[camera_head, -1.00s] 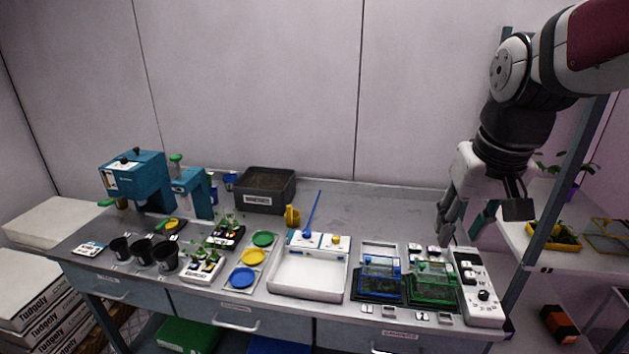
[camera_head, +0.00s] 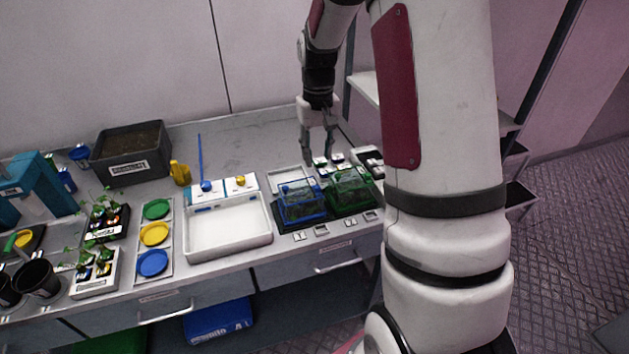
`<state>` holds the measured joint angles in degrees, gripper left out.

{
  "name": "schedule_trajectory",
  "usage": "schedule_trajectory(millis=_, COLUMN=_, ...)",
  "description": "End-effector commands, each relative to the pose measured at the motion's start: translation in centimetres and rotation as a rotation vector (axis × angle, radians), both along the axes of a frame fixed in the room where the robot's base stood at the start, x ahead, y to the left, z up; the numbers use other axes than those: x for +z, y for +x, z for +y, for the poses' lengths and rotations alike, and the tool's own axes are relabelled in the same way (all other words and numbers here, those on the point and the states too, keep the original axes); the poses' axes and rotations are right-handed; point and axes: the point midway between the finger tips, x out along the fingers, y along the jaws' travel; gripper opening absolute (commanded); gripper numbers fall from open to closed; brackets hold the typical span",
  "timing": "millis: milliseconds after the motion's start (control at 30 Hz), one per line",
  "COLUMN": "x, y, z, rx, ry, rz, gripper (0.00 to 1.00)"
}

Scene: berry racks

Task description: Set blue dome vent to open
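The blue dome (camera_head: 302,207) is a clear box with blue edges on a black tray, right of the white basin in the head view. A small blue part (camera_head: 286,188) shows at its upper left; I cannot tell whether it is the vent or how it is set. My gripper (camera_head: 318,156) points down behind and slightly right of the blue dome, near small pale blocks. Its two fingers are apart, with nothing visible between them. It does not appear to touch the blue dome.
A green dome (camera_head: 350,188) stands close on the right of the blue one. The white basin (camera_head: 228,257) is to the left. Small switches (camera_head: 321,230) line the front edge. My arm hides the bench's right end.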

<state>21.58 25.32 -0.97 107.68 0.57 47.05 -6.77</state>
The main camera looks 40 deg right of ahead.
Motion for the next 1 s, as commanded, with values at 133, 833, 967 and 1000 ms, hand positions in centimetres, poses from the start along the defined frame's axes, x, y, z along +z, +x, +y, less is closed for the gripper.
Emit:
schedule_trajectory(millis=133, x=-3.1, y=-0.2, z=0.0, rx=0.001, ry=0.002, rz=0.005, gripper=0.33)
schedule_trajectory(millis=833, x=-10.3, y=0.0, z=0.0, rx=0.001, ry=0.0, rz=-0.001, gripper=0.33)
schedule_trajectory(millis=967, x=-10.3, y=0.0, z=0.0, rx=0.001, ry=0.0, rz=-0.001, gripper=0.33)
schedule_trajectory(millis=1000, x=-10.3, y=0.0, z=0.0, rx=0.001, ry=0.0, rz=-0.001, gripper=0.27)
